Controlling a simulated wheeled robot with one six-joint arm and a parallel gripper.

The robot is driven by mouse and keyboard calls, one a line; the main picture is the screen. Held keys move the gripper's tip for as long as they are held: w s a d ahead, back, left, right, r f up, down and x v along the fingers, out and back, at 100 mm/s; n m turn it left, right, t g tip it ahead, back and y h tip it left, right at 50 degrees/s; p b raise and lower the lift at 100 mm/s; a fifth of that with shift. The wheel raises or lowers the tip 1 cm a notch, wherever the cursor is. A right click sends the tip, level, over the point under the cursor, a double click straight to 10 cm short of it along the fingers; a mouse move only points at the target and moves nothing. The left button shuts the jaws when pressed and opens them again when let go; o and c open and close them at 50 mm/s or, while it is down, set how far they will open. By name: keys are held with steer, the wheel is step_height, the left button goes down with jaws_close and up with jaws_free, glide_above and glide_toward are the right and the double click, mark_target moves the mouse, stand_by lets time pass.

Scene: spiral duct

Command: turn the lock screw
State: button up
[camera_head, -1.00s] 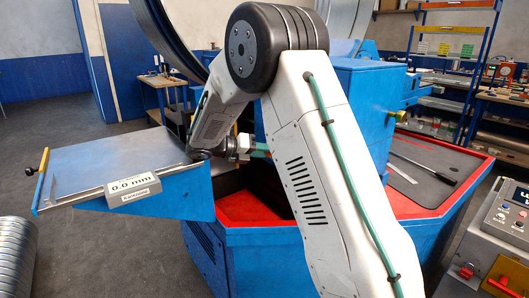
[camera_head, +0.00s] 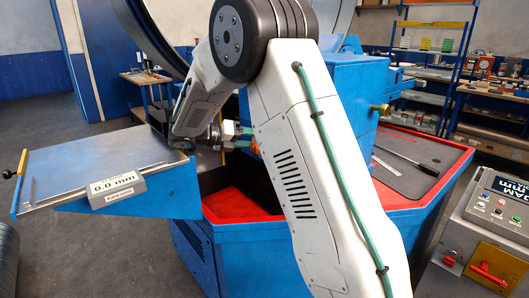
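My gripper (camera_head: 246,138) is in the middle of the view, left of my white forearm link. Its two green-tipped fingers look apart, with a gap between them. A small orange-red piece (camera_head: 254,147) shows at the fingertips, partly hidden by my arm; I cannot tell whether it is the lock screw or touches the fingers. A brass-coloured knob (camera_head: 380,109) sticks out of the right side of the blue machine housing (camera_head: 345,85), well away from the gripper. No other part is clearly recognisable as the lock screw.
A blue-sided metal table (camera_head: 95,160) with a "0.0 mm" display (camera_head: 117,189) juts out at the left. A red-rimmed machine bed (camera_head: 240,203) lies below the gripper. A control console (camera_head: 490,220) stands at the right. A large metal ring (camera_head: 150,40) rises behind my arm.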

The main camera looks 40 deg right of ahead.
mark_target(255, 144)
steer(key=o, duration=0.6)
steer(key=s, duration=0.1)
steer(key=s+a, duration=0.1)
steer(key=s, duration=0.1)
steer(key=s+a, duration=0.1)
steer(key=s, duration=0.1)
steer(key=shift+s+r, duration=0.25)
steer(key=shift+r, duration=0.1)
steer(key=shift+s+a+r, duration=0.2)
steer(key=shift+s+a, duration=0.15)
steer(key=shift+s, duration=0.3)
steer(key=shift+s+a+r, duration=0.15)
steer(key=shift+s+a, duration=0.15)
steer(key=shift+s, duration=0.3)
steer(key=c, duration=0.6)
steer(key=s+a, duration=0.1)
steer(key=s, duration=0.6)
steer(key=shift+s+r, duration=0.25)
steer(key=shift+r, duration=0.2)
